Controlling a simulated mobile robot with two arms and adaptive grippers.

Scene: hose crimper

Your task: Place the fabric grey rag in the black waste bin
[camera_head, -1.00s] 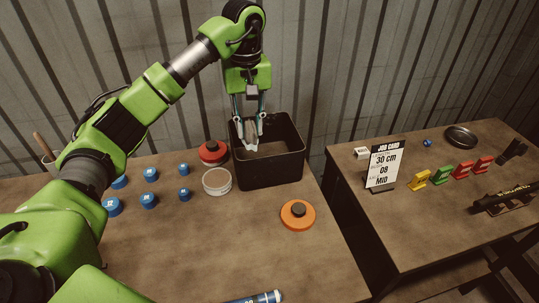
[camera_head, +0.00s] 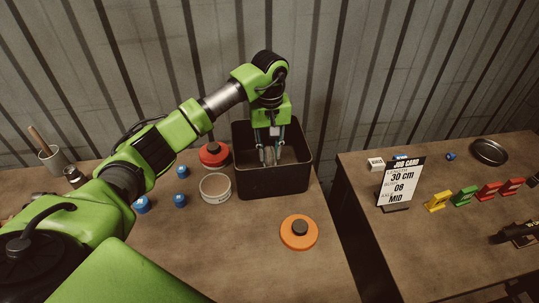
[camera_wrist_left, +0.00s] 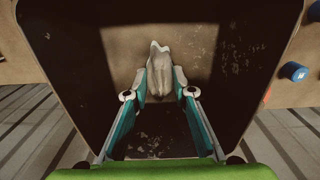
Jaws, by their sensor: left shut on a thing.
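The black waste bin (camera_head: 270,183) stands on the wooden table near the back wall. My left gripper (camera_head: 270,156) points down inside its opening, below the rim. In the left wrist view the gripper (camera_wrist_left: 160,82) is shut on the grey rag (camera_wrist_left: 158,58), a pale crumpled piece between the fingertips. Dark bin walls (camera_wrist_left: 240,60) surround it there. In the head view the rag is small and hard to make out between the fingers. I cannot tell whether it touches the bin floor. My right gripper is not in view.
A red-lidded object (camera_head: 214,154) and a round tin (camera_head: 215,187) stand close left of the bin. An orange disc (camera_head: 299,232) lies in front. Several blue caps (camera_head: 181,171) are further left. A second table holds a job card (camera_head: 401,184).

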